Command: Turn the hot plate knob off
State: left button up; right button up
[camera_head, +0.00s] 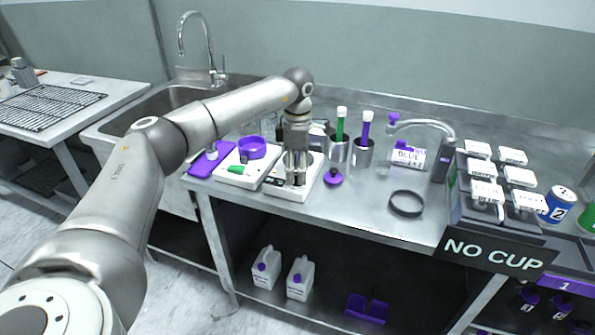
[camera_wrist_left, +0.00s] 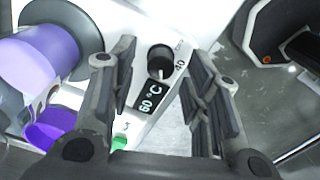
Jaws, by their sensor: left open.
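The hot plate is a white unit (camera_head: 285,190) on the steel counter in the head view, partly hidden by my left gripper (camera_head: 296,178). In the left wrist view its white panel (camera_wrist_left: 119,15) carries a round black knob (camera_wrist_left: 160,59). A small dark display (camera_wrist_left: 151,98) beside the knob reads 60 °C, and a printed 40 is near the knob. My left gripper (camera_wrist_left: 160,80) is open, pointing down, with its fingers on either side of the knob in the wrist picture. I cannot tell whether they touch it. My right gripper is not in view.
Left of the hot plate is another white unit (camera_head: 234,180) with a purple dish (camera_head: 252,147). A purple-based object (camera_head: 333,178) stands close on the right. Metal cups (camera_head: 363,153) hold purple and green tubes behind. A black ring (camera_head: 406,203) lies on clear counter further right.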

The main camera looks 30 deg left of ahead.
pick_arm(q)
jog(key=shift+f, duration=0.75)
jog(key=c, duration=0.4)
grip_shut()
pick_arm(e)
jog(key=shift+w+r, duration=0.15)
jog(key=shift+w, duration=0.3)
